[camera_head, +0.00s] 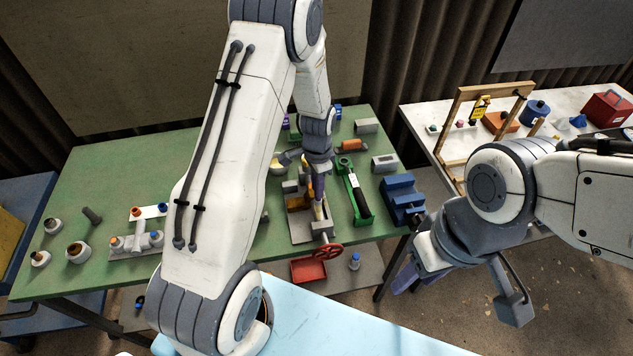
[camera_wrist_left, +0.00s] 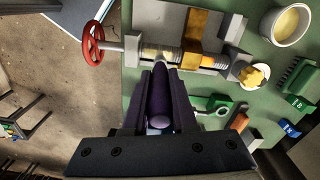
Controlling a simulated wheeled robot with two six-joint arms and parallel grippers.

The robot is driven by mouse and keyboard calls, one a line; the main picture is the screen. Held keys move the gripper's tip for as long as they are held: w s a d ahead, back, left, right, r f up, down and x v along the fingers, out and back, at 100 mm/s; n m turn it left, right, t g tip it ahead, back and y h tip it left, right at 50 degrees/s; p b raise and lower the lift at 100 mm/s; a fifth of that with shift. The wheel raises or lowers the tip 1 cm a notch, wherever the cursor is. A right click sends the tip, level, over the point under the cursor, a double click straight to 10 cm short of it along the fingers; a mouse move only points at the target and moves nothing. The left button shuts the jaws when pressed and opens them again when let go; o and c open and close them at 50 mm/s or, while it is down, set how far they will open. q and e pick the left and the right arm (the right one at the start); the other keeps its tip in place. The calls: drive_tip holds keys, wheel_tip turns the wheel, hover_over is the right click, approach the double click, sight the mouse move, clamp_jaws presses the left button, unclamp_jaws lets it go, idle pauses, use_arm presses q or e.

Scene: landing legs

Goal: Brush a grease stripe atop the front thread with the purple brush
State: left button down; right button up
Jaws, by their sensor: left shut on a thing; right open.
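The purple brush (camera_wrist_left: 160,98) is clamped between the fingers of my left gripper (camera_wrist_left: 163,80), its tip pointing at the screw. The left gripper (camera_head: 318,178) is above the vise-like fixture in the head view. The front thread (camera_wrist_left: 157,54) is the screw length between the grey end block and the yellow-orange nut (camera_wrist_left: 196,42). The brush tip is over or just beside this thread; I cannot tell whether it touches. A bowl of pale yellow grease (camera_wrist_left: 288,24) stands at the upper right of the wrist view. My right gripper (camera_head: 462,290) is open and empty, away from the green table.
A red handwheel (camera_wrist_left: 93,44) is at the screw's end, and also shows in the head view (camera_head: 327,251). Beside the fixture are a green tool (camera_head: 355,190) and a blue vise (camera_head: 402,198). Several fittings stand on the left of the green table (camera_head: 110,185).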

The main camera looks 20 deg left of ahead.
use_arm(q)
drive_tip(key=shift+s+d, duration=0.1)
drive_tip(key=shift+s, duration=0.15)
drive_tip(key=shift+s+d, duration=0.7)
drive_tip(key=shift+s, duration=0.3)
drive_tip(key=shift+w, duration=0.1)
drive_tip(key=shift+w+a, duration=0.7)
drive_tip(key=shift+w, duration=0.2)
drive_tip(key=shift+w, duration=0.15)
drive_tip(key=shift+w+a, duration=0.7)
drive_tip(key=shift+w, duration=0.15)
